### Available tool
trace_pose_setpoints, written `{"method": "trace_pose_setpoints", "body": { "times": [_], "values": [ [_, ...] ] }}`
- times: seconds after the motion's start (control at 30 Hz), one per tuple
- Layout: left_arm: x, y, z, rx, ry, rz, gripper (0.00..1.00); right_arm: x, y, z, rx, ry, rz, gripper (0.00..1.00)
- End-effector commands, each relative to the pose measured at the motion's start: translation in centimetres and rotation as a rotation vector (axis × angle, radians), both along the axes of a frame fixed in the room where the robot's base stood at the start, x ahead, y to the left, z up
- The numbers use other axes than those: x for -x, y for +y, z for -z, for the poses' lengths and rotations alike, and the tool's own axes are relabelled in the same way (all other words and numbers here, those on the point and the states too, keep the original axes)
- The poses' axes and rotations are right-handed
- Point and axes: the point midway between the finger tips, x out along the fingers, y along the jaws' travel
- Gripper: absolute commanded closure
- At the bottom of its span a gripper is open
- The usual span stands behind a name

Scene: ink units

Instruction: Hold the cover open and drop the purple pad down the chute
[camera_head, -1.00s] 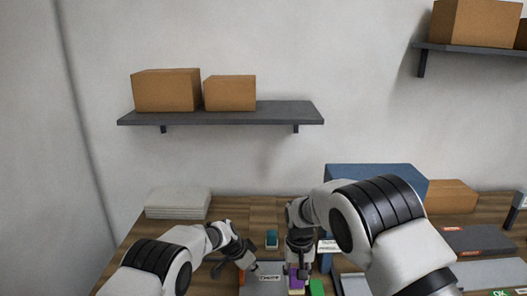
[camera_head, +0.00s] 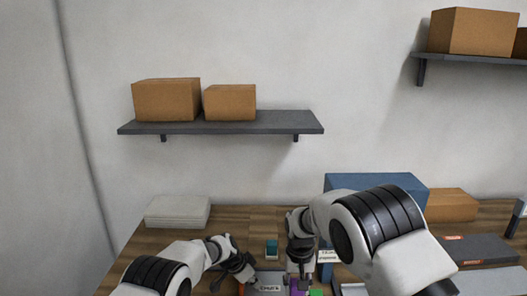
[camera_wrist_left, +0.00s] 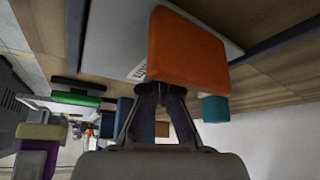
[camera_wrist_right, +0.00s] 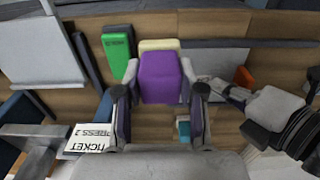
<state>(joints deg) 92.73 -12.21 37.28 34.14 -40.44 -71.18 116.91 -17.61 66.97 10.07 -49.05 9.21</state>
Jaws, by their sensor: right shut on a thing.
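The purple pad (camera_wrist_right: 162,76) is between the fingers of my right gripper (camera_wrist_right: 161,100) in the right wrist view; a cream-coloured edge shows behind it. In the head view the purple pad (camera_head: 298,289) shows just under my right gripper (camera_head: 300,280). The grey chute unit (camera_head: 269,286), with a white label, is left of the pad at the lower edge. My left gripper (camera_wrist_left: 160,88) has its fingers together beside an orange block (camera_wrist_left: 188,50) against a grey panel (camera_wrist_left: 115,30). I cannot tell whether they touch or whether the cover is open.
A green block (camera_wrist_right: 118,52) is close left of the pad in the right wrist view. A teal block (camera_head: 271,247) stands between the arms. A blue box (camera_head: 345,181) stands behind my right arm. A white stack (camera_head: 177,212) is at the back left.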

Motion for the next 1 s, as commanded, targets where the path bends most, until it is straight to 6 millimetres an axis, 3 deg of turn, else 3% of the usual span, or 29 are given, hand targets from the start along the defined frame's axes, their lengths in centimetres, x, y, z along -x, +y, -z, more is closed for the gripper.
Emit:
{"method": "trace_pose_setpoints", "body": {
  "times": [1.0],
  "values": [
    [-0.1, 6.2, 0.0, 0.0, 0.0, -0.001, 1.0, 0.0, 0.0, 0.0, 0.0, 0.0, 0.0, 0.99]
  ]
}}
